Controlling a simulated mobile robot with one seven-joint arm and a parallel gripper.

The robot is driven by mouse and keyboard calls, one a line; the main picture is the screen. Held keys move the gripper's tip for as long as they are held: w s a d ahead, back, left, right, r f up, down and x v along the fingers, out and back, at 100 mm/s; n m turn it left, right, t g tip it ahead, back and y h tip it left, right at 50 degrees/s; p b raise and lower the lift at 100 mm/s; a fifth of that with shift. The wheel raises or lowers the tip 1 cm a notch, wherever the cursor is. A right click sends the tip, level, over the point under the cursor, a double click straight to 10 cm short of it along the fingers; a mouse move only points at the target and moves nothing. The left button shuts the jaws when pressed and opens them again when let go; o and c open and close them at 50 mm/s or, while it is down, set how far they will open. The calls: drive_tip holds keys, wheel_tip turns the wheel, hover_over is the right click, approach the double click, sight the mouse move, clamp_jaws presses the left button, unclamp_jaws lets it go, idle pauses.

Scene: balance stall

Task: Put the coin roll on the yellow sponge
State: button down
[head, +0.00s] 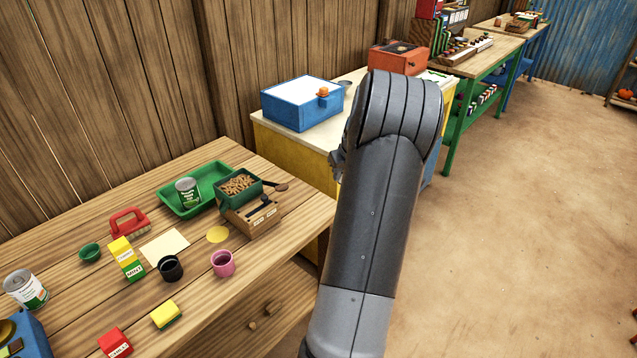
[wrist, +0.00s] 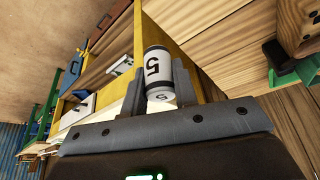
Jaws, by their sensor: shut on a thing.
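The coin roll (wrist: 158,68) is a pale grey and white cylinder with a dark band and a black "5". My gripper (wrist: 160,82) is shut on it in the wrist view, with one finger on each side. The yellow sponge (head: 165,314), a small yellow block with a green underside, lies near the front of the wooden table in the head view. Nothing rests on it. In the head view my arm hides the coin roll and most of my gripper, which is off to the right of the wooden table.
A green tray (head: 180,205) and a wooden scale-like box (head: 252,218) stand farther back. A blue box (head: 302,104) sits on the yellow counter.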

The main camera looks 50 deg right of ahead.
drive_tip(key=shift+s+d+r, duration=0.1)
drive_tip(key=shift+s+r, duration=0.15)
drive_tip(key=shift+s, duration=0.1)
drive_tip(key=w+a+n+y, duration=0.2)
drive_tip(key=w+a+n, duration=0.3)
drive_tip(key=a, duration=0.5)
drive_tip(key=n+g+y, duration=0.5)
drive_tip(key=n, duration=1.5)
hover_over(158, 317)
drive_tip(key=d, duration=0.2)
wheel_tip(158, 317, down, 3)
drive_tip(key=shift+d+f, duration=0.1)
drive_tip(key=shift+f, duration=0.1)
drive_tip(key=shift+w+a+f, duration=0.15)
drive_tip(key=shift+a+f, duration=0.1)
drive_tip(key=shift+f+h, duration=0.3)
drive_tip(key=shift+f, duration=1.65)
drive_tip(key=shift+f, duration=0.15)
